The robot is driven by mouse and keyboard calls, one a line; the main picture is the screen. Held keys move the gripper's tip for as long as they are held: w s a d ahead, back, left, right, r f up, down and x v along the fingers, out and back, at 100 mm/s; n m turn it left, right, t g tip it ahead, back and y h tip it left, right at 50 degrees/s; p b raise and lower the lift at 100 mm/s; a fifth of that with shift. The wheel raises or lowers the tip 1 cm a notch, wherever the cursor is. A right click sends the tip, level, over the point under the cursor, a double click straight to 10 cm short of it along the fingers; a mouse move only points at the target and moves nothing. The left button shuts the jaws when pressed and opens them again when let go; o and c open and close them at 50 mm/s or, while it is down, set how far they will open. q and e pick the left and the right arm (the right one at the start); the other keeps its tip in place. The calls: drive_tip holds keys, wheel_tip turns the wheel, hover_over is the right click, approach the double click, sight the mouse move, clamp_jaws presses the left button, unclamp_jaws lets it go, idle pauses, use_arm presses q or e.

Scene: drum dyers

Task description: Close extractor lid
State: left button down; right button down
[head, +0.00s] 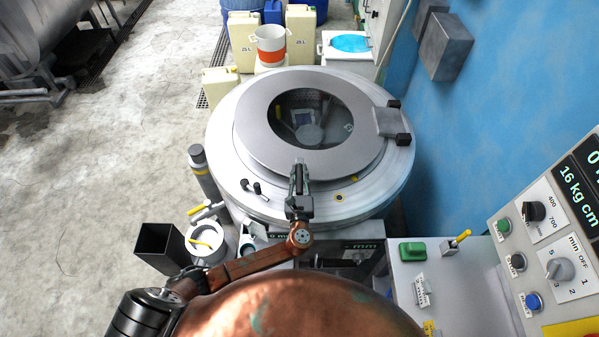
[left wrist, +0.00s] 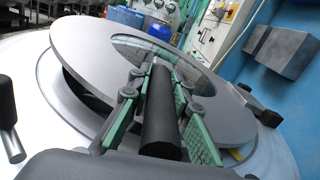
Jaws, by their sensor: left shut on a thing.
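The extractor (head: 222,160) is a wide round grey drum in the middle of the head view. Its lid (head: 252,125) is a flat grey ring with a round glass window (head: 310,110), joined at the right to a hinge block (head: 389,122). In the left wrist view the lid (left wrist: 85,45) lies over the drum with a dark gap showing under its left edge. My left gripper (head: 299,180) is at the lid's near edge. Its green-padded fingers (left wrist: 158,105) are shut around a dark bar-shaped handle (left wrist: 160,125). My right gripper is in neither view.
A control panel (head: 548,240) stands at the right, beside a blue wall (head: 500,70). Canisters (head: 240,40) and an orange-and-white bucket (head: 270,45) stand behind the extractor. A grey cylinder (head: 203,172) and a black bin (head: 160,246) stand at its left. Open floor (head: 90,170) lies farther left.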

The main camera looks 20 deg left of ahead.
use_arm(q)
drive_tip(key=f+b, duration=0.1)
drive_tip(key=f, duration=0.1)
drive_tip(key=f+b, duration=0.1)
drive_tip(key=a+f+b, duration=0.1)
drive_tip(key=f, duration=0.1)
drive_tip(key=shift+f+b, duration=0.3)
drive_tip(key=shift+f, duration=0.05)
drive_tip(key=shift+s, duration=0.15)
drive_tip(key=c, duration=2.2)
unclamp_jaws()
drive_tip(key=o, duration=0.4)
drive_tip(key=shift+f, duration=0.1)
drive_tip(key=shift+o, duration=0.2)
